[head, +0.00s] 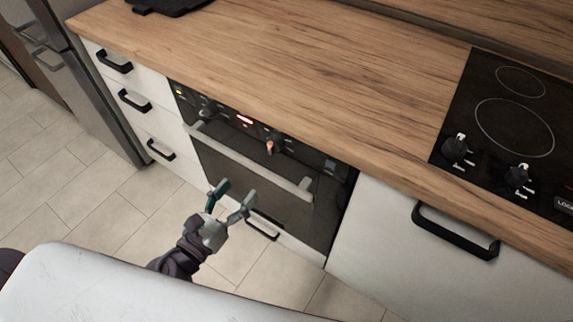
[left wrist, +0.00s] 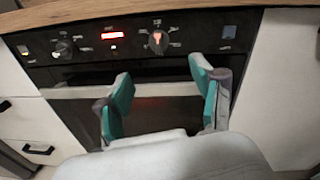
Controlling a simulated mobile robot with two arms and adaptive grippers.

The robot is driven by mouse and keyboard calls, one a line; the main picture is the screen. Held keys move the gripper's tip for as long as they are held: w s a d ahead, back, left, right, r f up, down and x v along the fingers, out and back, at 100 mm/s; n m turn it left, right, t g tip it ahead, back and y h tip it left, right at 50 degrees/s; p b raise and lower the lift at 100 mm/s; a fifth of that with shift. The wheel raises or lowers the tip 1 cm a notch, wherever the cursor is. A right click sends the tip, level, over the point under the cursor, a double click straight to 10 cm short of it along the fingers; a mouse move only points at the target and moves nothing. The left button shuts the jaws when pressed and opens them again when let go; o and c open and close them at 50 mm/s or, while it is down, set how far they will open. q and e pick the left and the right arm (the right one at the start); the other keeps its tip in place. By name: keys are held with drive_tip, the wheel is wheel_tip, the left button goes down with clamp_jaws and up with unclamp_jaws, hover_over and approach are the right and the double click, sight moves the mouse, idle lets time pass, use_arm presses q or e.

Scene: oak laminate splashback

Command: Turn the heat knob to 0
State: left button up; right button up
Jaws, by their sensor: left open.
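The built-in oven's black control panel carries a dark knob (left wrist: 64,47) on the left and a second knob (left wrist: 157,40) with an orange-lit pointer, right of a red display (left wrist: 113,36). The lit knob also shows in the head view (head: 270,146). The frames do not clearly show which is the heat knob; its markings are too small to read. My left gripper (head: 232,196) is open and empty, in front of the oven door and below the panel. In the left wrist view its teal-padded fingers (left wrist: 160,80) point toward the lit knob, apart from it. My right gripper is not in view.
The oven's handle bar (head: 250,160) sticks out between my gripper and the panel. A wooden worktop (head: 300,70) overhangs above. A black cooktop (head: 510,110) with two knobs is at the right. White drawers (head: 125,85) stand left of the oven; the tiled floor is clear.

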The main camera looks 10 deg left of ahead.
use_arm(q)
drive_tip(key=p, duration=0.3)
approach(270, 149)
drive_tip(key=w, duration=0.1)
drive_tip(key=p+x, duration=0.1)
drive_tip(key=x, duration=0.6)
drive_tip(key=shift+w+d+p, duration=0.2)
drive_tip(key=shift+w+p, duration=0.15)
drive_tip(key=shift+w, duration=0.05)
drive_tip(key=shift+w+d+f, duration=0.1)
drive_tip(key=shift+w+d, duration=0.1)
drive_tip(key=shift+w, duration=0.4)
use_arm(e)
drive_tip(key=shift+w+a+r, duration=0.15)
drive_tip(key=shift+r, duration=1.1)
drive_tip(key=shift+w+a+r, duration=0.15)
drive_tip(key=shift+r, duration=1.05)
use_arm(q)
drive_tip(key=c, duration=1.1)
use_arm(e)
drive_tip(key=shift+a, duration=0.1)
